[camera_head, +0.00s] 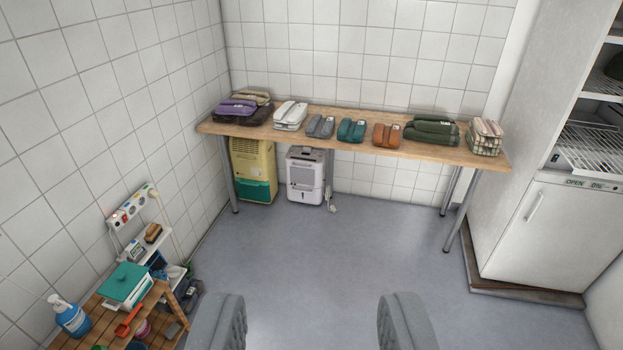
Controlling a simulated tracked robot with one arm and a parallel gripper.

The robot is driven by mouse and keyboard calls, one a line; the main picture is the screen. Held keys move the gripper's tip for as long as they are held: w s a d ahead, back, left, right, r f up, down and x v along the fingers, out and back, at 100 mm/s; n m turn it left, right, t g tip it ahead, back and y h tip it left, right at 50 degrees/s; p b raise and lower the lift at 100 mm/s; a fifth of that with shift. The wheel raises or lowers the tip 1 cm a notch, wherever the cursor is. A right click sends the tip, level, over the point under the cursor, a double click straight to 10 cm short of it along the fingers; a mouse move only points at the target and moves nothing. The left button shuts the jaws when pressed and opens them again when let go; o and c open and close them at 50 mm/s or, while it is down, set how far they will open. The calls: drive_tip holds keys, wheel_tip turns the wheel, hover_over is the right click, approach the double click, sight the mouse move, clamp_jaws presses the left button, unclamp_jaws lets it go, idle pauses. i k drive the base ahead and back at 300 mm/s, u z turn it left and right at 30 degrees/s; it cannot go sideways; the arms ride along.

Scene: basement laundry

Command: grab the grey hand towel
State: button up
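A small grey folded towel (320,126) lies on the long wooden table (350,141) against the back wall, between a white towel and a teal towel. My gripper (311,322) shows at the bottom of the view with its two grey fingers wide apart. It is open, with only bare floor between the fingers. The table and the grey towel are well ahead of it, across the floor.
White towels (291,115), teal towels (352,130), orange towels (386,135) and dark green towels (432,130) share the table. A yellow unit (252,165) and white dehumidifier (305,176) stand below. A cluttered wooden stand (95,308) is left, a fridge (552,235) right. The middle floor is clear.

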sight(318, 127)
drive_tip(key=z, duration=0.05)
drive_tip(key=i, duration=2.65)
drive_tip(key=z, duration=0.25)
drive_tip(key=i, duration=1.25)
drive_tip(key=z, duration=0.1)
